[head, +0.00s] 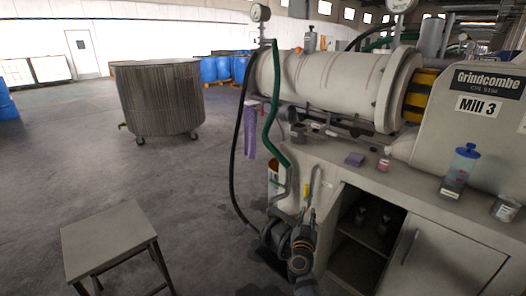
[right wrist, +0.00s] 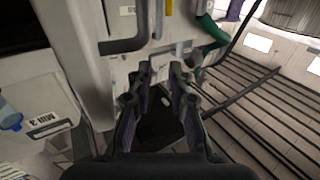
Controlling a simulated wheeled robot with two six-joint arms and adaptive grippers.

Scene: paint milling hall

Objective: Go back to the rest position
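My right gripper (head: 304,220) is low in front of the bench in the head view, beside the hoses and pipes at the bench's left end. In the right wrist view its two dark fingers (right wrist: 160,70) stand apart with nothing held between them. Behind the fingertips are a pale bench side and a grey bent pipe (right wrist: 125,44); I cannot tell how close they are. My left gripper is in neither view.
The bench (head: 330,163) with the Mill 3 machine (head: 335,85) fills the right side. A green hose (head: 270,125) and a black hose (head: 233,165) hang near my right arm. A small table (head: 108,238) stands at lower left. A wheeled vat (head: 158,100) stands on open floor.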

